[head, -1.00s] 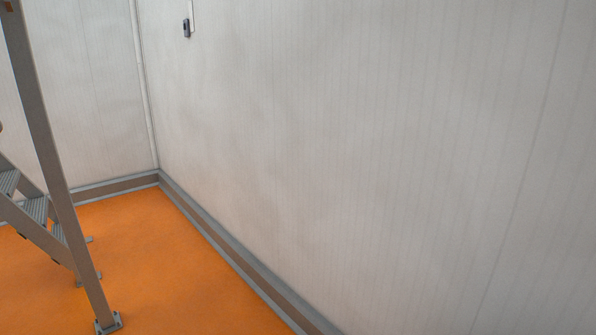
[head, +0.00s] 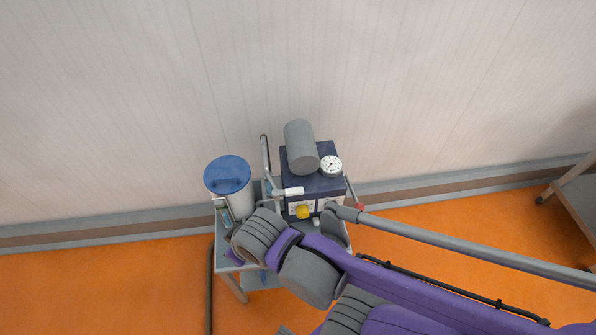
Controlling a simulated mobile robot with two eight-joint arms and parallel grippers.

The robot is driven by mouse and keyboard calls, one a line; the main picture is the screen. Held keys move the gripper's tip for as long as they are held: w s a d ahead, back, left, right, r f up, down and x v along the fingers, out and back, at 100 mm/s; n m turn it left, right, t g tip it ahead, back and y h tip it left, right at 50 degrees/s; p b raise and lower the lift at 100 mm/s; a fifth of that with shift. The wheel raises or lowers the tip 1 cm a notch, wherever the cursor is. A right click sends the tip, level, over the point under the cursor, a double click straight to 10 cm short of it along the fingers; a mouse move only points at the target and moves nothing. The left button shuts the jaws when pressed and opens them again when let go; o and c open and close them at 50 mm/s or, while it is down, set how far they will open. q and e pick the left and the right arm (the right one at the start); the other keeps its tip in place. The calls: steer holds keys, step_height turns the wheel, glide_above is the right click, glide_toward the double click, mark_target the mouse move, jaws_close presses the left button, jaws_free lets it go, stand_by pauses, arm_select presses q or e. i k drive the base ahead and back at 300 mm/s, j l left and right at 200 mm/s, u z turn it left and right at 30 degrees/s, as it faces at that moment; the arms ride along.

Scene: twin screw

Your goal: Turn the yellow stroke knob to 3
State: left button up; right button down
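The yellow stroke knob (head: 303,212) is on the white front panel of a dark blue pump unit (head: 318,184) in the head view. Its scale is too small to read, so I cannot tell its setting. My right arm comes in from the lower right, and its grey wrist is just left of and below the knob, covering part of the cart. The fingers of my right gripper cannot be made out clearly. No contact with the knob is visible. My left gripper is not in view.
The pump carries a grey cylinder (head: 301,147) and a round white gauge (head: 331,166). A white container with a blue lid (head: 228,175) stands to its left on a grey cart (head: 228,262). A long grey bar (head: 450,240) crosses from the right. The wall is close behind.

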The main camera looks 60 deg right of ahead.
mark_target(303, 211)
steer(key=z, duration=2.05)
